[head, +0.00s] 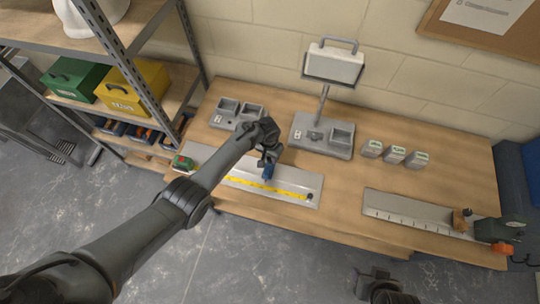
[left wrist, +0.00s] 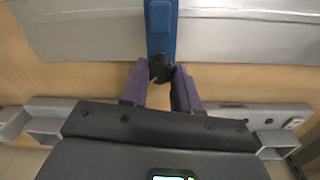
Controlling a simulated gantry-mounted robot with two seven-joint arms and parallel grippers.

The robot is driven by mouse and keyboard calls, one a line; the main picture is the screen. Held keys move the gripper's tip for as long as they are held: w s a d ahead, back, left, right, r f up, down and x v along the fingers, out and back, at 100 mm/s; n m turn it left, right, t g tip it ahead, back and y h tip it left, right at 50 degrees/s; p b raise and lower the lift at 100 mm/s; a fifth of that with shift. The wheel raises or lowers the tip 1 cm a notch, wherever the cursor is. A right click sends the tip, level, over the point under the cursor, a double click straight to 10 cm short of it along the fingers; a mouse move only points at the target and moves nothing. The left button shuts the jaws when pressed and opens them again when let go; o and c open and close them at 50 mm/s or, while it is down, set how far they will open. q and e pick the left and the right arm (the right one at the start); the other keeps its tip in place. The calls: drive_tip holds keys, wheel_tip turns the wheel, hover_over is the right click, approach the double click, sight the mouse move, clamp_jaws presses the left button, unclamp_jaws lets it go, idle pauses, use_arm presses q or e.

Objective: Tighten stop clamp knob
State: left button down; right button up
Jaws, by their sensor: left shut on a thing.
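The blue stop clamp (head: 267,170) sits on a grey metal plate (head: 296,181) with a yellow measuring strip (head: 270,188). In the left wrist view the blue clamp (left wrist: 161,28) runs down from the top edge. Its black knob (left wrist: 161,68) is at its lower end, between my left fingertips. My left gripper (left wrist: 160,80) is shut on the knob; in the head view the left gripper (head: 268,156) is at the clamp and partly hides it. A dark part, probably my right gripper (head: 380,286), shows at the bottom edge; its fingers are unclear.
A green-and-red item (head: 182,162) is at the plate's left end. Grey trays (head: 237,112), a scale-like stand (head: 322,136) and small labelled boxes (head: 394,154) stand behind. Another marked plate (head: 408,212) lies right, beside a dark green device (head: 497,230). A shelf (head: 125,62) rises left.

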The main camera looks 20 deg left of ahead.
use_arm(q)
drive_tip(key=m, duration=0.4)
drive_tip(key=shift+m, duration=0.3)
drive_tip(key=shift+d+m+b, duration=0.1)
drive_tip(key=shift+m+b, duration=0.35)
drive_tip(key=shift+m, duration=1.55)
drive_tip(key=c, duration=0.8)
unclamp_jaws()
drive_tip(key=shift+r, duration=0.1)
drive_tip(key=shift+w+a+r+p, duration=0.15)
drive_tip(key=shift+r+p, duration=0.85)
drive_tip(key=shift+r, duration=1.65)
drive_tip(key=shift+w+a+r+p, duration=0.1)
drive_tip(key=shift+r+p, duration=0.85)
drive_tip(key=shift+r, duration=1.7)
drive_tip(key=shift+f, duration=0.1)
